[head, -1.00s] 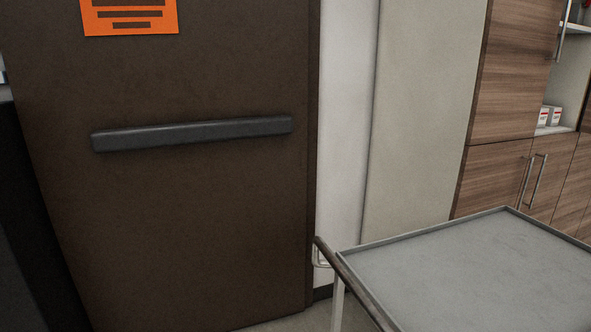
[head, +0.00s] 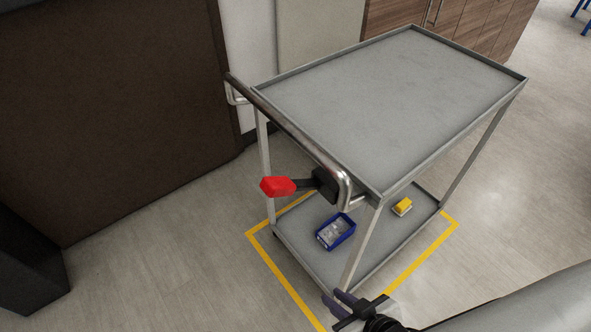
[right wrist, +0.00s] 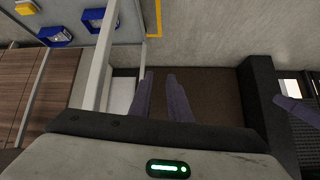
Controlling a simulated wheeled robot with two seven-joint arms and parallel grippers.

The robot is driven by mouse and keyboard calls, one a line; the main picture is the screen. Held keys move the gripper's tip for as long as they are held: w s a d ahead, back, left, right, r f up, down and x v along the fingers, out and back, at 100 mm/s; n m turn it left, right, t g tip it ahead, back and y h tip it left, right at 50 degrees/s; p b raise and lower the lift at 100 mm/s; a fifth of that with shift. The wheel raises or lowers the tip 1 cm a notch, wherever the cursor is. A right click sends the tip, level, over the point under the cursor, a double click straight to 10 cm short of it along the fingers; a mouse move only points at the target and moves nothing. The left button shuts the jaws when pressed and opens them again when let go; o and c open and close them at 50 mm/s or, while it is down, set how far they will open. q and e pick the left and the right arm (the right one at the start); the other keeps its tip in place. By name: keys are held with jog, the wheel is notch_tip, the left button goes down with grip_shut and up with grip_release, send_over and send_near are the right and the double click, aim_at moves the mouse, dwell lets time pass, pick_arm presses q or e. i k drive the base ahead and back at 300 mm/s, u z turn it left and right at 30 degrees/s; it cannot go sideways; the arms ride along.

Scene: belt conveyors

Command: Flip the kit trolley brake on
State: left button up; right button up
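The kit trolley (head: 370,100) is grey, with an empty top tray, a lower shelf and a bent metal push handle (head: 290,125) on its near left side. The brake lever has a red grip (head: 278,186) on a dark arm, which comes from a black block (head: 325,184) by the handle's near end. The lever sticks out leftward, roughly level. My right gripper (head: 341,303) is low, below the lever and near the trolley's near leg. In the right wrist view (right wrist: 160,75) its purple fingers are apart with nothing between them. My left gripper is not in the head view.
A blue bin (head: 336,232) and a yellow item (head: 402,206) are on the lower shelf. Yellow floor tape (head: 420,255) surrounds the trolley base. A brown door (head: 110,120) stands left, wooden cabinets (head: 470,22) behind. The floor left of the trolley is clear.

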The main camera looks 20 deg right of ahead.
aim_at(275, 187)
jog(key=z, duration=0.6)
jog(key=k, duration=1.35)
jog(key=u, duration=0.1)
jog(key=i, duration=0.8)
jog(key=u, duration=0.5)
